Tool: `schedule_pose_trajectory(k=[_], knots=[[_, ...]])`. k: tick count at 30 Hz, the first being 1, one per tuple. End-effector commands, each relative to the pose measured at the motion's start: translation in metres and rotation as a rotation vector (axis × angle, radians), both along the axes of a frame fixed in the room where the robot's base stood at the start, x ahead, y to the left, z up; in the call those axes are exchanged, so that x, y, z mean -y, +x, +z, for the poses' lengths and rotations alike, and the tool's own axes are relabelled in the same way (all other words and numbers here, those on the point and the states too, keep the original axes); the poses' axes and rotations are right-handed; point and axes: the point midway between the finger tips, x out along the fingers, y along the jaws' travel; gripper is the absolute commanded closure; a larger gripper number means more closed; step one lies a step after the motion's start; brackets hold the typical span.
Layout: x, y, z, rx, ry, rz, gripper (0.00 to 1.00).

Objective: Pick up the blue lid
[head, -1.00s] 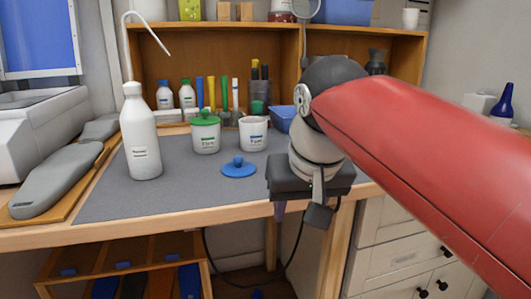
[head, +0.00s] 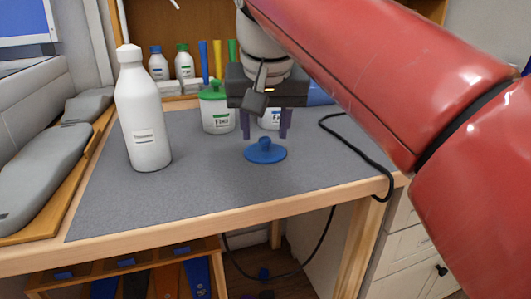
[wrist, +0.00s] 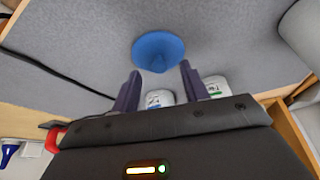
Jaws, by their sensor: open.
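The blue lid (head: 265,151) lies flat on the grey mat, a round disc with a small knob on top. It also shows in the wrist view (wrist: 158,50), beyond the fingertips and roughly in line with the gap between them. My gripper (head: 265,136) is open and empty, its two dark purple fingers pointing down above the lid, apart from it. In the wrist view the fingers (wrist: 160,72) stand wide on either side. A white jar (head: 269,120) is partly hidden behind my gripper.
A green-lidded white jar (head: 217,112) stands just left of my gripper. A tall white bottle (head: 143,115) stands further left on the grey mat (head: 205,190). A black cable (head: 355,150) runs over the table's right side. The mat in front of the lid is clear.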

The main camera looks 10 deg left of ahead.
Motion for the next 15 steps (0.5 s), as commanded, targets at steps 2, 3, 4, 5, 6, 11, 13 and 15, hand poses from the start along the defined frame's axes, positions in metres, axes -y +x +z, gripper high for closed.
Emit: schedule_pose_trajectory(k=[2,3,4,5,6,11,13,15], knots=[[-0.001,0.004,-0.013,-0.002,-0.001,0.001,0.55],[-0.001,0.006,-0.017,-0.002,-0.001,0.000,0.55],[-0.001,0.007,-0.019,-0.002,-0.001,0.000,0.55],[-0.002,0.007,-0.020,-0.001,0.000,0.000,0.55],[-0.002,0.008,-0.021,0.000,0.001,0.000,0.55],[-0.002,0.009,-0.022,0.001,0.001,0.000,0.55],[-0.002,0.009,-0.022,0.001,0.001,0.000,0.55],[-0.002,0.009,-0.022,0.001,0.001,0.000,0.64]])
